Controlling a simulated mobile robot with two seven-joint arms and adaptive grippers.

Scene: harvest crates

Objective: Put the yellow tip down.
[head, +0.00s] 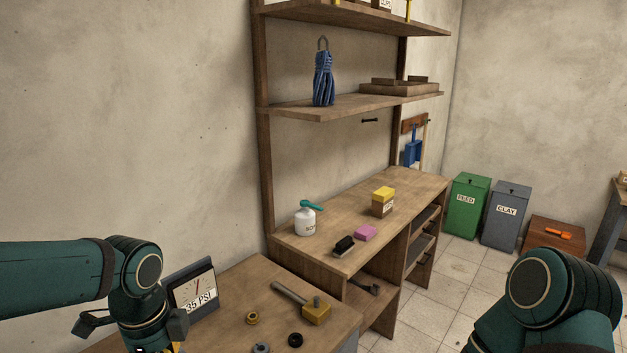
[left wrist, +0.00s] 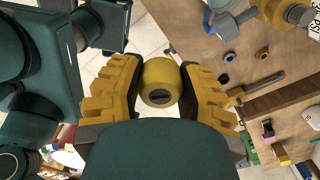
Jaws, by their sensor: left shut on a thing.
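The yellow tip (left wrist: 160,82) is a short rounded barrel with a dark slot in its end. In the left wrist view it sits between the two yellow ridged fingers of my left gripper (left wrist: 158,90), which are shut on it. The tip is held over the edge of the wooden bench (left wrist: 205,60), with pale floor tiles showing beyond. In the head view only the upper part of my left gripper's wrist shows at the bottom edge, and the tip cannot be made out clearly. My right gripper is outside the frames; only my right arm shows.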

